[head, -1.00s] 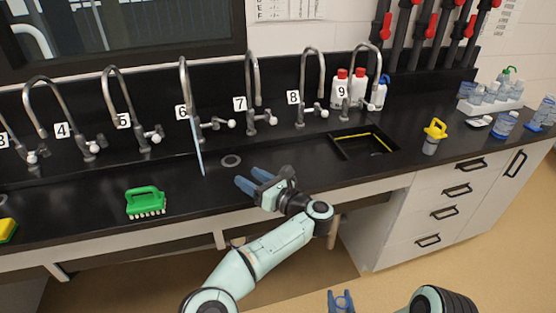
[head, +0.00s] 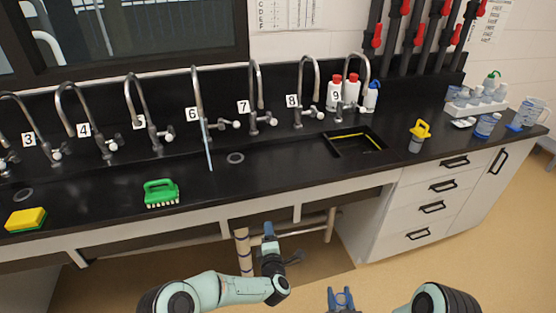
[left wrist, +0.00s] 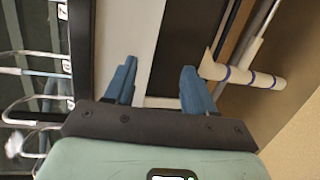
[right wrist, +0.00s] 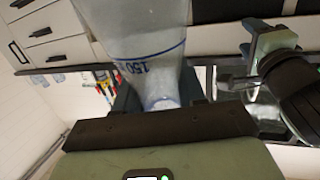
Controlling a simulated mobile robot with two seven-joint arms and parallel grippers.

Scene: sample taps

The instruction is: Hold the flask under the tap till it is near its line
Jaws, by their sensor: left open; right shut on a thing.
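My right gripper (head: 341,299) is shut on the flask, low in front of the counter. The clear flask (right wrist: 145,45), with a blue line and a 150 mark, fills the upper middle of the right wrist view, its narrow neck between the fingers; I cannot make it out in the head view. A thin pale-blue stream (head: 208,150) falls from tap 6 (head: 197,90) to the counter. My left gripper (head: 269,232) is open and empty, in front of and below the counter's edge; its spread fingers show in the left wrist view (left wrist: 158,82).
Numbered taps line the back, with tap 7 (head: 256,95) right of tap 6. A green brush (head: 161,193), a yellow sponge (head: 26,219) and a yellow-topped container (head: 418,136) stand on the black counter (head: 290,165). A sink (head: 345,148) lies right. The counter before tap 6 is clear.

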